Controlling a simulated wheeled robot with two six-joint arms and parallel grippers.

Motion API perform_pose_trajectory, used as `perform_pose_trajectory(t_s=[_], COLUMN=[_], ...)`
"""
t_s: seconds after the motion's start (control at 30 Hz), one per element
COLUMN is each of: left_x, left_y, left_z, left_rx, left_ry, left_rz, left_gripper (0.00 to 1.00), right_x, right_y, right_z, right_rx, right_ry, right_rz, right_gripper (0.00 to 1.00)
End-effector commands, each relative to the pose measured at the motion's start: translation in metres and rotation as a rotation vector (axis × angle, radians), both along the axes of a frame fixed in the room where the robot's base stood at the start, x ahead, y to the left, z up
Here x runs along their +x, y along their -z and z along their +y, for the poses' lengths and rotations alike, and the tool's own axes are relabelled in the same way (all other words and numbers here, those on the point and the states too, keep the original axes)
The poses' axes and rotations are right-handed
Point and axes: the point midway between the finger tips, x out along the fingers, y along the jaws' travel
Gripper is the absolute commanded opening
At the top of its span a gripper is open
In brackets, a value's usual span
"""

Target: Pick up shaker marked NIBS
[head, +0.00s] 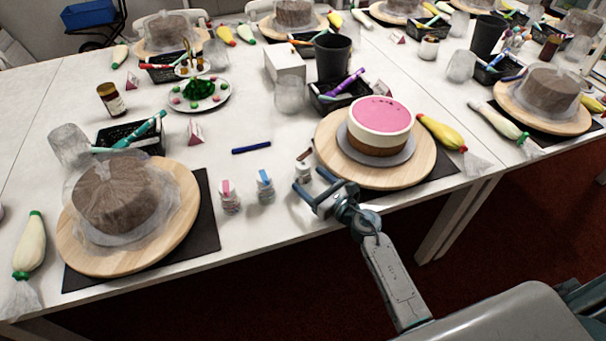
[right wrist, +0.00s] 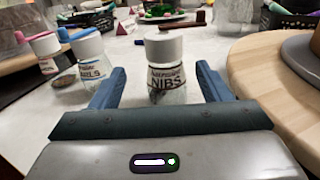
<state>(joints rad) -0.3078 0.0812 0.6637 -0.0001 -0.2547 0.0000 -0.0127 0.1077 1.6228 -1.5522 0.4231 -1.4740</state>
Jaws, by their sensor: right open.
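The shaker marked NIBS (right wrist: 165,78) stands upright on the table, a clear jar with a white lid. Its label faces the camera in the right wrist view. In the head view this shaker (head: 303,172) is small and stands just beyond my right gripper (head: 309,179). My right gripper is open, with one blue-grey finger to each side of the shaker in the wrist view. The shaker is near the fingertips, and I see no contact. My left gripper is not in view.
A wooden turntable (head: 331,150) with a pink-topped cake (head: 380,116) is close on the right. A dark blue stick (head: 251,148) lies behind the shakers.

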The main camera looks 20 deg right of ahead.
Motion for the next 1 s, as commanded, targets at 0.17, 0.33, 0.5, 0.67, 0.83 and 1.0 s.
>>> perform_pose_trajectory(t_s=[0.17, 0.33, 0.5, 0.67, 0.83, 1.0], left_x=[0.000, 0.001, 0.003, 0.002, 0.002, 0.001], left_y=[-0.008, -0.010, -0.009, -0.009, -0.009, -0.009], left_z=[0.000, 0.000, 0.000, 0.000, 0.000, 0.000], left_rx=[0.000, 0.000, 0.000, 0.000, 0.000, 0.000], left_ry=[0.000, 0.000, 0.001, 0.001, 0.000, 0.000], left_rz=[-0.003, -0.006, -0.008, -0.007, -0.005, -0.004], left_gripper=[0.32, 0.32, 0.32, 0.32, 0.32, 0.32], right_x=[0.029, 0.043, 0.044, 0.044, 0.043, 0.044], right_y=[-0.003, -0.001, 0.000, 0.000, 0.000, -0.001], right_z=[0.005, 0.012, 0.013, 0.013, 0.013, 0.013], right_rx=[0.002, 0.001, 0.000, 0.000, 0.001, 0.001], right_ry=[0.001, 0.001, 0.001, 0.001, 0.001, 0.001], right_rz=[-0.001, 0.000, 0.000, 0.000, 0.000, 0.000], right_gripper=[0.70, 0.70, 0.70, 0.53, 0.19, 0.14])
